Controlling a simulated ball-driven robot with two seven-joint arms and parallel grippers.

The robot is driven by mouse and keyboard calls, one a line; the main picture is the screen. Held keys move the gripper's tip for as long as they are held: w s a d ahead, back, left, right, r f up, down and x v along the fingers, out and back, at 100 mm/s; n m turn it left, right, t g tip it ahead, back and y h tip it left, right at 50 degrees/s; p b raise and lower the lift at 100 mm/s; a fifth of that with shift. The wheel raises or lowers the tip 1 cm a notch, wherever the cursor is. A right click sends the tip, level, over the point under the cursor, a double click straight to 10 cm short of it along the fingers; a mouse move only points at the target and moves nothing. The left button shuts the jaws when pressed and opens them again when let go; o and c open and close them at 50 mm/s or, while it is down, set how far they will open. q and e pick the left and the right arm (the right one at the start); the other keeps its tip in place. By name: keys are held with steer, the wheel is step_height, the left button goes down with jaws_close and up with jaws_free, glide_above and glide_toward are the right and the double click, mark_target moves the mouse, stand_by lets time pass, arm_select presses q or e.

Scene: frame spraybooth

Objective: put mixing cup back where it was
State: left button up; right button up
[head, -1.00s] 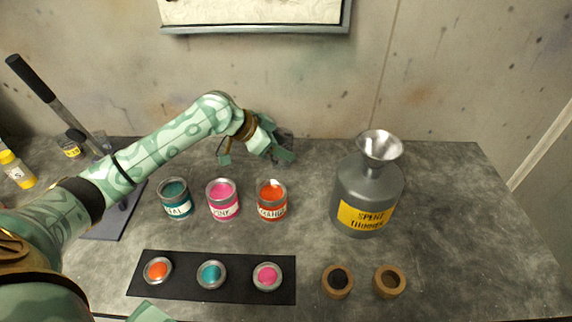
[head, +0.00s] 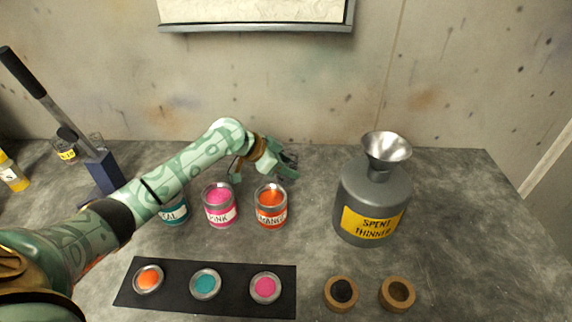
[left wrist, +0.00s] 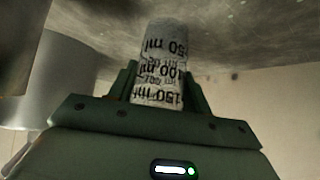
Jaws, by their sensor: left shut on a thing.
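The mixing cup (left wrist: 160,60) is a pale cylinder with black ml markings, which read upside down in the left wrist view. My left gripper (left wrist: 157,88) is shut on it, one finger on each side. In the head view my left gripper (head: 280,163) is just behind the orange paint can (head: 271,208), and the cup is mostly hidden by the fingers there. I cannot tell whether the cup touches the table. My right gripper is not in view.
Pink (head: 220,207) and teal (head: 174,212) cans stand left of the orange one. A grey thinner bottle (head: 350,195) with a funnel (head: 387,150) stands right. A black mat (head: 235,288) holds three paint-filled lids. A lever press (head: 104,172) stands left. The table's back right is clear.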

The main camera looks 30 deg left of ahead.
arm_select(q)
steer(key=o, duration=1)
steer(key=shift+f, duration=0.1)
steer(key=shift+o, duration=0.2)
steer(key=shift+r, duration=0.2)
steer(key=p+v, duration=0.3)
steer(key=v, duration=0.9)
